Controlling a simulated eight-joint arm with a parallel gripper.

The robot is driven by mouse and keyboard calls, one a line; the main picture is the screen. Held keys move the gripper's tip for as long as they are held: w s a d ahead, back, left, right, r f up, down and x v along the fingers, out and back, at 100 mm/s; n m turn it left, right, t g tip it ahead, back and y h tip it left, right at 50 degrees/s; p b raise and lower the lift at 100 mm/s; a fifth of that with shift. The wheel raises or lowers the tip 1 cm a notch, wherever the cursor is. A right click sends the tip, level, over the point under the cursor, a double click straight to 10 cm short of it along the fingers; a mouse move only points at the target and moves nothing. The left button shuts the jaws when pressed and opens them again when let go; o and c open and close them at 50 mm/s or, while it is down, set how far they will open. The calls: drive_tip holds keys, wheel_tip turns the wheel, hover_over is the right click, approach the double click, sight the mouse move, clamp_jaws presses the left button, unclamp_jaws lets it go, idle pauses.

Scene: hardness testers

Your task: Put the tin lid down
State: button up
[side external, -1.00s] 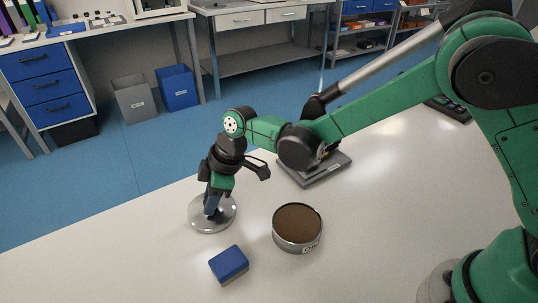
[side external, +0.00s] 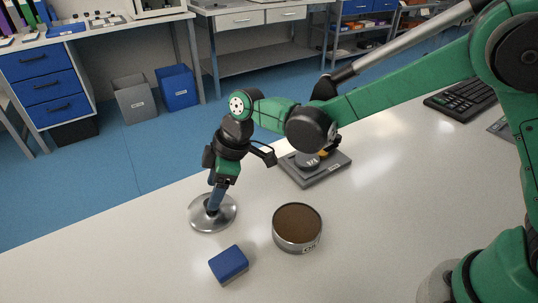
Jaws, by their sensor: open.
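The tin lid (side external: 227,222) is a shiny round metal disc lying on the white table, left of the tin. The open round tin (side external: 298,240) is metal, with a brown surface inside and a dark-lettered label on its side. My gripper (side external: 213,207) points down over the middle of the lid. Its jaws are open around the lid's centre, where a knob would be; they hide that part. I cannot tell whether the fingertips touch the lid.
A blue block (side external: 229,264) lies in front of the lid. A grey flat device (side external: 322,176), like a scale, stands behind the tin with a small weight-like object and something yellow on it. A black keyboard (side external: 461,98) is at the far right. The table's left front is clear.

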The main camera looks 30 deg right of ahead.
drive_tip(key=v, duration=0.9)
drive_tip(key=s+d+m+t+h, duration=0.2)
drive_tip(key=s+d+m, duration=0.3)
drive_tip(key=d, duration=0.3)
drive_tip(key=s+d+r+m+t+h, duration=0.1)
drive_tip(key=s+d+m+t+h, duration=0.1)
drive_tip(key=s+d+m, duration=0.3)
drive_tip(key=d+m+t, duration=0.1)
drive_tip(key=d+m, duration=0.2)
drive_tip(key=d, duration=0.1)
drive_tip(key=shift+s+d, duration=0.15)
drive_tip(key=shift+d, duration=0.05)
